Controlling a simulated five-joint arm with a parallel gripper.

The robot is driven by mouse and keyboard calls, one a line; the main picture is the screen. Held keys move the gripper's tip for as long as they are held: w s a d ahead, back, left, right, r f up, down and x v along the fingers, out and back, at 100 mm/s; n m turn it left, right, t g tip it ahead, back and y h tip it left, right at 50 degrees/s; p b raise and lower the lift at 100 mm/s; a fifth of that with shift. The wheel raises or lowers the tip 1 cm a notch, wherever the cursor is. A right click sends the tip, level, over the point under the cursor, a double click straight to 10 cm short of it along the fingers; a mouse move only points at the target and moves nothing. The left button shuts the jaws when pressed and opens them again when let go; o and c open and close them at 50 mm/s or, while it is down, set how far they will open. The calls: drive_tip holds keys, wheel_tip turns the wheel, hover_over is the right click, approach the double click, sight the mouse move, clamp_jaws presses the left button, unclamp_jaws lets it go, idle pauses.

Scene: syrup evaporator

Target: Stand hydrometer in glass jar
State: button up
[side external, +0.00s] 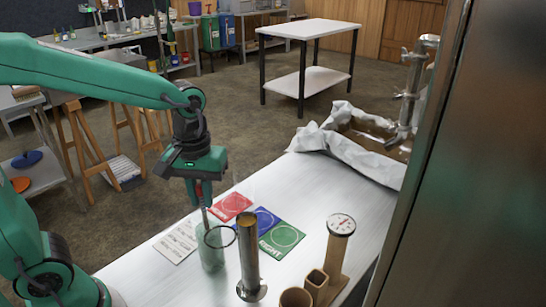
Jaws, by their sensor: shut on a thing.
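My gripper (201,190) is above the left side of the metal table, pointing down. It is shut on the hydrometer (206,217), of which a thin upright stem shows below the fingers. The greenish glass jar (211,260) stands right beneath it on the table. The hydrometer's lower end meets the jar's upper part in this view; I cannot tell whether it is inside the mouth or in front of it. A dark ring from the metal cylinder crosses the jar's upper part in the picture.
A tall metal cylinder (248,260) stands close right of the jar. Red (229,206), blue (262,219) and green (282,240) cards and a white text card (177,243) lie flat. A dial thermometer (341,225) on a wooden holder stands at front right.

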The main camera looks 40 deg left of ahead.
drive_tip(key=o, duration=0.9)
drive_tip(key=o, duration=1.3)
drive_tip(key=shift+r, duration=0.15)
drive_tip(key=shift+r, duration=3.6)
drive_tip(key=shift+s+a, duration=0.1)
